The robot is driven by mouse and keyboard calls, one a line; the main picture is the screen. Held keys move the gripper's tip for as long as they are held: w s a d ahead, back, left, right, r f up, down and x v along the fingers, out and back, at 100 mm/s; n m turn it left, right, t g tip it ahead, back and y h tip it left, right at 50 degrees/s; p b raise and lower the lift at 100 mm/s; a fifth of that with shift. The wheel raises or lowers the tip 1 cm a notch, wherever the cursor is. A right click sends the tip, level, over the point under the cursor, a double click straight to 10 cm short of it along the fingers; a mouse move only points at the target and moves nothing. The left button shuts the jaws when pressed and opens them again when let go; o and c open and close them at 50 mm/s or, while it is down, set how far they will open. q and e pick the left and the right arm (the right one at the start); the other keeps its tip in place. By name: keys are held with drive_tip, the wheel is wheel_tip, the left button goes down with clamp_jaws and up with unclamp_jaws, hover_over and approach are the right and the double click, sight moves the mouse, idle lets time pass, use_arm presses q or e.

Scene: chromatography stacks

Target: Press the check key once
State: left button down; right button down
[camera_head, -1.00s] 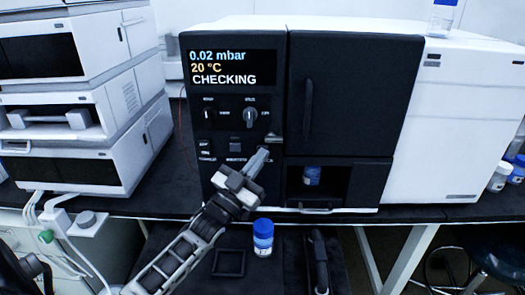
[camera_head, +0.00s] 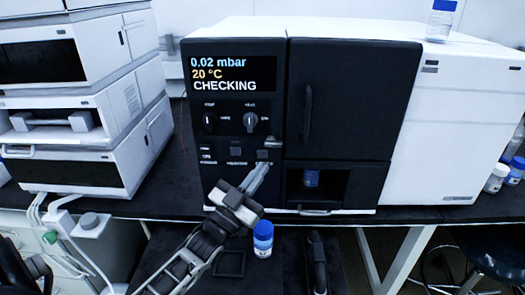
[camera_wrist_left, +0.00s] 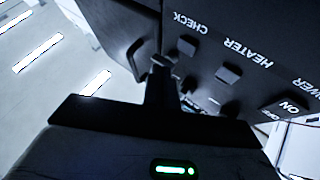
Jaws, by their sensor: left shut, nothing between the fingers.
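The check key (camera_head: 262,155) is on the lower right of the dark control panel (camera_head: 196,128). In the left wrist view, the key (camera_wrist_left: 187,46) shows beside its CHECK label. The display (camera_head: 234,74) reads 0.02 mbar, 20 °C and CHECKING. My left gripper (camera_head: 263,168) is shut and empty, its tip just below the key in the head view. In the left wrist view, the fingertips (camera_wrist_left: 162,64) are beside the key; the exact gap is hard to judge. My right gripper is not in view.
The heater key (camera_wrist_left: 228,74) and power switch (camera_wrist_left: 284,106) are close by. A blue-capped bottle (camera_head: 263,240) stands in front, beside a black handle (camera_head: 318,262). White stacked modules (camera_head: 80,120) stand left.

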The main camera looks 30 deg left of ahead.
use_arm(q)
drive_tip(key=shift+s+d+p, duration=0.2)
drive_tip(key=shift+s+d, duration=0.15)
drive_tip(key=shift+s, duration=0.2)
drive_tip(key=shift+s+d+p, duration=0.2)
drive_tip(key=shift+s+d, duration=0.15)
drive_tip(key=shift+s, duration=0.2)
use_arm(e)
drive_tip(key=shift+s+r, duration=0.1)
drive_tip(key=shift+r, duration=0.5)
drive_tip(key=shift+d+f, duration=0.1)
use_arm(q)
drive_tip(key=s+d+f+g, duration=0.6)
drive_tip(key=s+d+f, duration=0.1)
drive_tip(key=f, duration=0.3)
drive_tip(key=s+d+f+n+g, duration=0.1)
drive_tip(key=s+d+f+g, duration=0.6)
drive_tip(key=s+f, duration=0.2)
wheel_tip(320, 180, down, 2)
drive_tip(key=shift+s+d+f+h, duration=0.2)
drive_tip(key=shift+s+d+h, duration=0.05)
drive_tip(key=shift+h, duration=0.05)
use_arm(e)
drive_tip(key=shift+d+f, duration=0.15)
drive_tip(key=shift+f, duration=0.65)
